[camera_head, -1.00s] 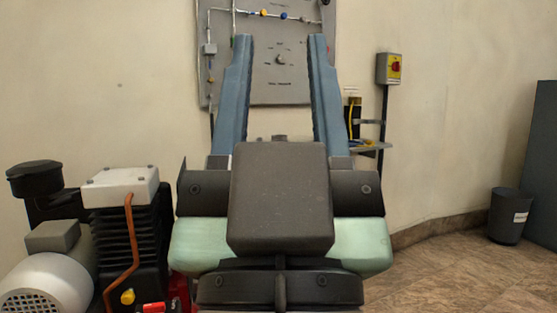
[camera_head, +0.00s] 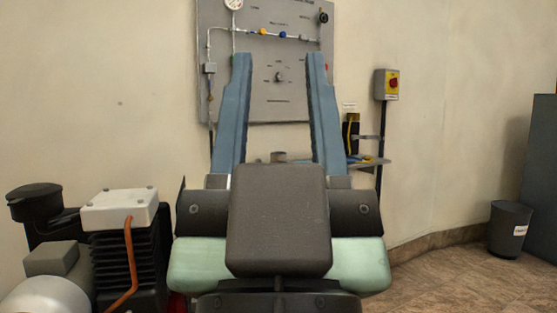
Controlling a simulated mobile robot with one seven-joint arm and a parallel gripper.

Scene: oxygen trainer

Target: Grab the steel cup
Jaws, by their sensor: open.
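My gripper (camera_head: 279,58) reaches forward in the middle of the view. Its two long blue fingers stand wide apart, with only the wall panel seen between their tips. I cannot make out a steel cup for certain. A small grey, round-topped piece (camera_head: 278,156) shows just above my dark wrist block, between the finger bases. I cannot tell whether it is the cup or part of my gripper. My wrist and fingers hide what lies directly behind them.
A grey panel (camera_head: 212,25) with pipes and valves hangs on the back wall. A small shelf (camera_head: 376,163) holds yellow and blue items right of the fingers, below a switch box (camera_head: 386,84). A compressor (camera_head: 119,208) stands left. A bin (camera_head: 508,229) stands right, with open floor before it.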

